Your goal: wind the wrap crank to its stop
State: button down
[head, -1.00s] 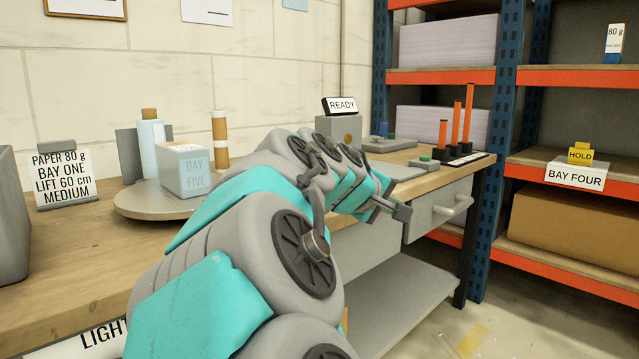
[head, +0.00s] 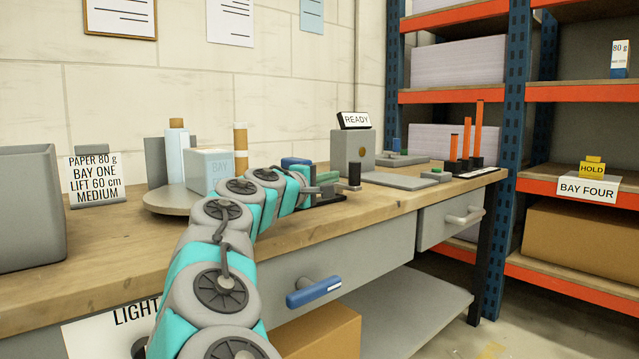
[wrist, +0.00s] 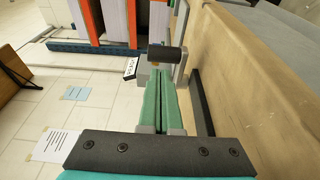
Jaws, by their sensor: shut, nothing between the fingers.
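The crank shows in the head view as a dark upright knob (head: 354,175) at the end of a short arm, over a black base (head: 326,199) on the bench. In the wrist view the dark knob (wrist: 166,54) lies across the picture just beyond my fingertips, on a grey arm (wrist: 181,62). My gripper (head: 336,178) is shut and empty, its green fingers pointing right beside the knob. In the wrist view the closed fingers (wrist: 167,76) end close to the knob; I cannot tell whether they touch. My wrist hides part of the crank mechanism.
A READY sign (head: 356,119) tops a grey box behind the crank. Orange posts (head: 467,135) stand at the bench's right end. A round turntable (head: 165,199) with a BAY FIVE box (head: 208,166) is on the left. A drawer handle (head: 314,291) sticks out below the bench front.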

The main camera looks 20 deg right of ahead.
aim_at(353, 172)
jog(key=x, duration=0.6)
jog(key=shift+w+d, duration=0.2)
jog(key=shift+d, duration=0.1)
jog(key=shift+s+d, duration=0.1)
jog(key=shift+d, duration=0.1)
